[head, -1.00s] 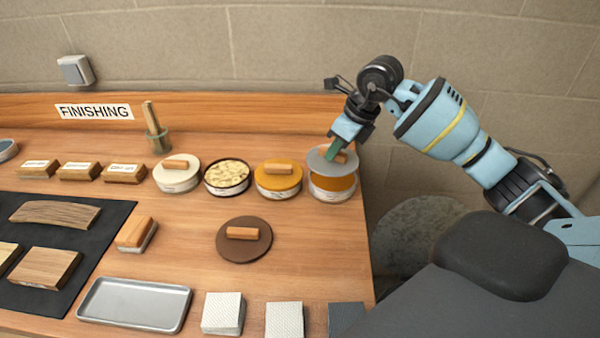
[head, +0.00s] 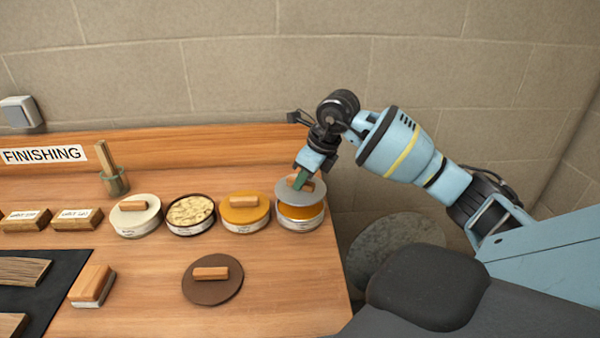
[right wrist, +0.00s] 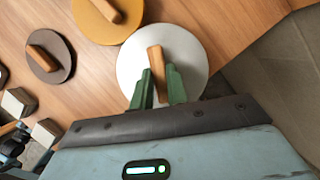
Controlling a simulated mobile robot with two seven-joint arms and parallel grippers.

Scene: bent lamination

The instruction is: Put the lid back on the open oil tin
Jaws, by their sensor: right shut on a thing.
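The open tin (head: 301,222) with amber contents stands at the right end of the row, near the bench's right edge. My right gripper (head: 302,181) is shut on the wooden handle of a round grey lid (head: 289,194). It holds the lid just above the tin, and a strip of amber shows below the lid's front edge. In the right wrist view the lid (right wrist: 190,62) looks pale, with its handle (right wrist: 156,60) between the green fingers; it hides the tin there.
Left of the tin stand an orange-lidded tin (head: 245,215), an open tin of pale flakes (head: 190,213) and a white-lidded tin (head: 140,220). A brown lid (head: 212,288) lies in front. A wood-backed block (head: 92,284) lies left of it. The bench's front right is clear.

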